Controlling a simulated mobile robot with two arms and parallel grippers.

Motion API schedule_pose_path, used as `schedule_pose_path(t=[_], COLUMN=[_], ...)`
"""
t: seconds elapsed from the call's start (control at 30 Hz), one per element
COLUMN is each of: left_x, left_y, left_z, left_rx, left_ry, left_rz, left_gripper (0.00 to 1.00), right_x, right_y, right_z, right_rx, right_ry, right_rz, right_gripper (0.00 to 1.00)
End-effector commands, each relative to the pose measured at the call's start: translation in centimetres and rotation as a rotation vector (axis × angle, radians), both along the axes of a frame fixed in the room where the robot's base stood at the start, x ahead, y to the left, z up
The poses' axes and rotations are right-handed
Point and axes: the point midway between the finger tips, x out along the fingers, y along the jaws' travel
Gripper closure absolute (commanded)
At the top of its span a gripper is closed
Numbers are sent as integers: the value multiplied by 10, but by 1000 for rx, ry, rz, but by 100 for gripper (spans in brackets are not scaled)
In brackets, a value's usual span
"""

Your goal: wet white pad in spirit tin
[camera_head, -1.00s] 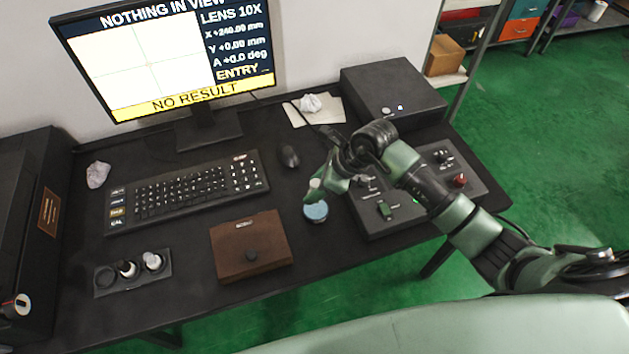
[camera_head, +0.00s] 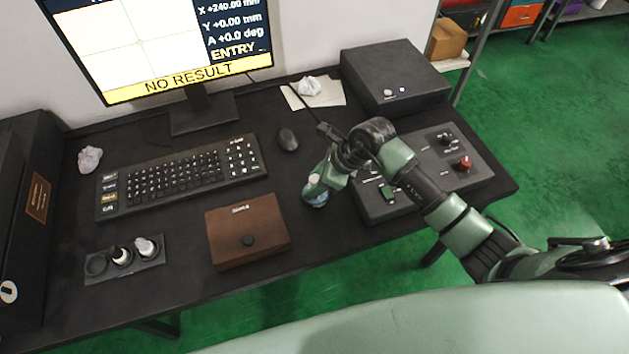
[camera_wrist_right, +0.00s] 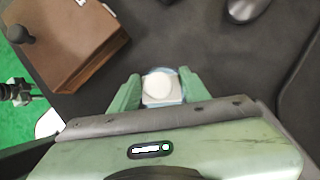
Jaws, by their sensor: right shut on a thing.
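The spirit tin (camera_head: 316,198), small, round and blue, stands on the dark table between the brown box and the control panel. My right gripper (camera_head: 318,184) is right over it in the head view. In the right wrist view, a white pad (camera_wrist_right: 158,84) with a round face sits between the two green fingers of my right gripper (camera_wrist_right: 159,90), which is shut on it. The blue rim of the tin (camera_wrist_right: 157,70) shows just behind the pad. I cannot tell whether the pad touches what is inside the tin. My left gripper is not in view.
A black holder (camera_head: 98,278) has an empty left well and two white-bodied pieces. A brown box (camera_head: 247,230) is left of the tin, and a control panel (camera_head: 425,170) is right. Behind are a keyboard (camera_head: 180,178), a mouse (camera_head: 288,139) and crumpled white wipes (camera_head: 309,86).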

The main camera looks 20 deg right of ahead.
Motion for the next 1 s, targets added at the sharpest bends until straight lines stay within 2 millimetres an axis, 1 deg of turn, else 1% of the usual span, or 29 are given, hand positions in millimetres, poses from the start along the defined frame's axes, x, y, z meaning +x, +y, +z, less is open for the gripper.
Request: schedule_pose_path(t=[0.37,1.0], left_x=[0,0], left_y=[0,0], left_z=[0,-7], left_rx=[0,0], left_ry=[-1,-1], left_rz=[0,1], left_gripper=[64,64], right_x=[0,0], right_y=[0,0], right_z=[0,-8], right_rx=[0,0], right_ry=[0,-1], right_rz=[0,0], right_gripper=[86,86])
